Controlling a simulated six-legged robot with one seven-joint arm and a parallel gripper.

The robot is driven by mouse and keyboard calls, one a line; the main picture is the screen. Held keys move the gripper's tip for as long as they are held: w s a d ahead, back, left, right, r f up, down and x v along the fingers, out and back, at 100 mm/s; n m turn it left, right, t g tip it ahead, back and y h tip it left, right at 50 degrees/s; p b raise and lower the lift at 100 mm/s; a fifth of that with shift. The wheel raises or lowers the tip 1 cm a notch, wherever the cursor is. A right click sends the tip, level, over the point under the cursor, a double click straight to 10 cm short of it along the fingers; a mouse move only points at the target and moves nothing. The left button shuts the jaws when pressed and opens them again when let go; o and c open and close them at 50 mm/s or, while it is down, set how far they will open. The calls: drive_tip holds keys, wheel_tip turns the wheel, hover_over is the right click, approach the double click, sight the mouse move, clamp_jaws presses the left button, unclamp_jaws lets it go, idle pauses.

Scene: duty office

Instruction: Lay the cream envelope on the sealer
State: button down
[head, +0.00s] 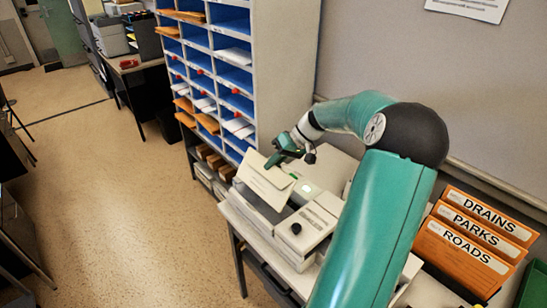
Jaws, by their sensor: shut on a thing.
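The cream envelope (264,183) is tilted, above the left part of the pale machine on the side table. My gripper (280,160) is shut on the envelope's upper edge. A grey-white machine (305,229) with a dark round knob and a small lit green spot stands under and to the right of the envelope; it looks like the sealer. The envelope hides part of this machine, and I cannot tell whether the two touch.
A blue pigeonhole rack (236,77) with orange and white envelopes stands just behind the gripper. Orange folders (462,247) marked DRAINS, PARKS and ROADS stand at the right. A desk with a printer (109,37) is at the far left. The floor (110,190) at left is clear.

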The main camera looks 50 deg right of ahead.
drive_tip(key=shift+f, duration=3.5)
drive_tip(key=c, duration=1.5)
unclamp_jaws()
drive_tip(key=v, duration=1.4)
drive_tip(key=shift+f, duration=0.1)
